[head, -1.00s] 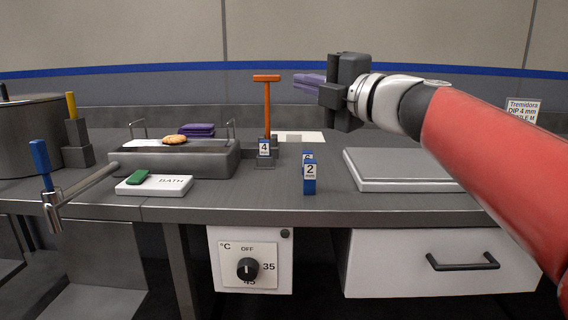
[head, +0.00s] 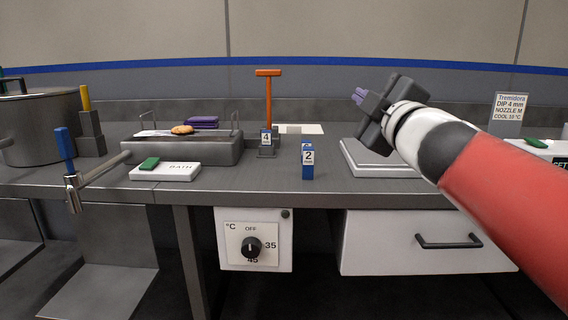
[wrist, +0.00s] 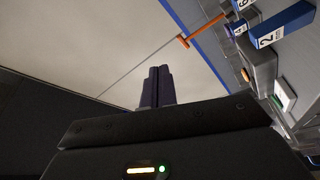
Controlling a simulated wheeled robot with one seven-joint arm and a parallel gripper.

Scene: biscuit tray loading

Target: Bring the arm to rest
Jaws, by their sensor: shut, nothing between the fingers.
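My gripper (head: 358,96) is raised above the back right part of the bench, in front of the wall. Its purple fingers point left and away in the head view. In the wrist view the two fingers (wrist: 157,86) lie side by side, shut, with nothing between them. The gripper touches nothing that I can see.
A grey tray (head: 222,154) holds a biscuit (head: 182,130) and purple pieces (head: 203,122). An orange T-handled post (head: 268,98) and a blue block marked 2 (head: 308,172) stand mid-bench. A pot (head: 30,125) and blue-handled tap (head: 66,150) are at left. A sign (head: 509,112) stands at right.

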